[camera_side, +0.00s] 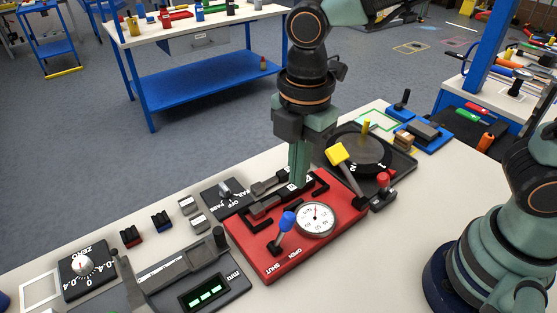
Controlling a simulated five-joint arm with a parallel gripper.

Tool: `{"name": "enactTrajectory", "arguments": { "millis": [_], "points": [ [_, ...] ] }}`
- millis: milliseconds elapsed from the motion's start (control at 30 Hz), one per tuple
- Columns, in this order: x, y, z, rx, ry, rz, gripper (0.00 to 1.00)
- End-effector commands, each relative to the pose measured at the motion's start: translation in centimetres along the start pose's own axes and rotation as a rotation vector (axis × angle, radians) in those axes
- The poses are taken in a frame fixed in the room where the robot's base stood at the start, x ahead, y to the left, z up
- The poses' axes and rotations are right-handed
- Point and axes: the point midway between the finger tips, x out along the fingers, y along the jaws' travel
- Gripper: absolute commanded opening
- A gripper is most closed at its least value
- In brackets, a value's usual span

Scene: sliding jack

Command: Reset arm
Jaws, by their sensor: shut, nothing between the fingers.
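My gripper (299,163) points straight down over the back part of the red panel (282,262), close to the black slotted track on it. Its fingers are together with nothing between them. I cannot tell whether the fingertips touch the panel. The red panel carries a round white dial (316,219), a blue-knobbed lever (286,222) near the OPEN and SHUT labels, and a yellow-headed lever (338,156) at its right side, tilted up and left. My gripper hides part of the track.
A black turntable (370,160) with a yellow peg and a red-knobbed switch (383,181) stand right of the panel. A grey caliper-like slide (165,274) with a green display and a zero dial (83,265) lie left. The bench's front strip is bare.

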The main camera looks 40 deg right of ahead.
Motion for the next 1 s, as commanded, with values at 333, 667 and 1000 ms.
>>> {"name": "enactTrajectory", "arguments": {
  "millis": [333, 667, 1000],
  "points": [
    [-3.3, 0.4, 7.3, 0.554, 0.073, 0.142, 0.00],
    [-6.1, -1.9, 17.2, 1.458, 0.261, 0.364, 0.00],
    [-6.4, -3.1, 19.6, 1.719, 0.339, 0.425, 0.00]
  ]
}}
